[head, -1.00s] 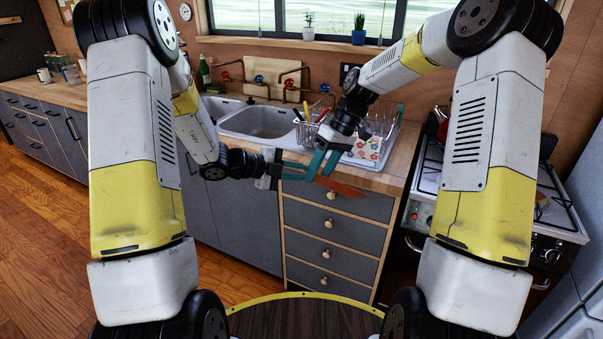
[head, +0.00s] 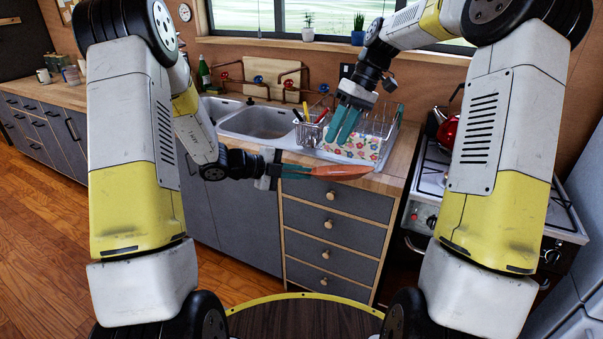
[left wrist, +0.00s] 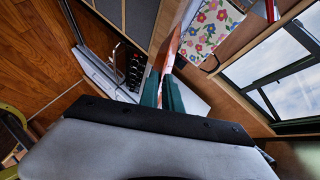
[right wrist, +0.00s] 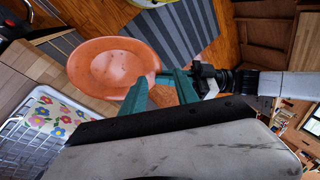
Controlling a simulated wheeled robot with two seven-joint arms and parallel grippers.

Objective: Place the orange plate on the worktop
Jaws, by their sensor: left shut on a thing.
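The orange plate (head: 342,171) is nearly edge-on in the head view, in front of the worktop's (head: 399,163) front edge. My left gripper (head: 308,172) is shut on its left rim. In the left wrist view the plate (left wrist: 173,48) is a thin strip beyond the fingers (left wrist: 162,88). In the right wrist view the plate (right wrist: 105,65) shows its round face, with the left fingers at its rim. My right gripper (head: 343,127) is open and empty, above and behind the plate, before the dish rack. Its fingers (right wrist: 160,90) are apart in the right wrist view.
A wire dish rack (head: 372,125) with utensils and a flower-patterned item (head: 352,147) occupies the worktop beside the sink (head: 258,122). A stove (head: 455,170) with a red kettle (head: 448,132) stands right. Bare worktop shows right of the rack and along the front edge.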

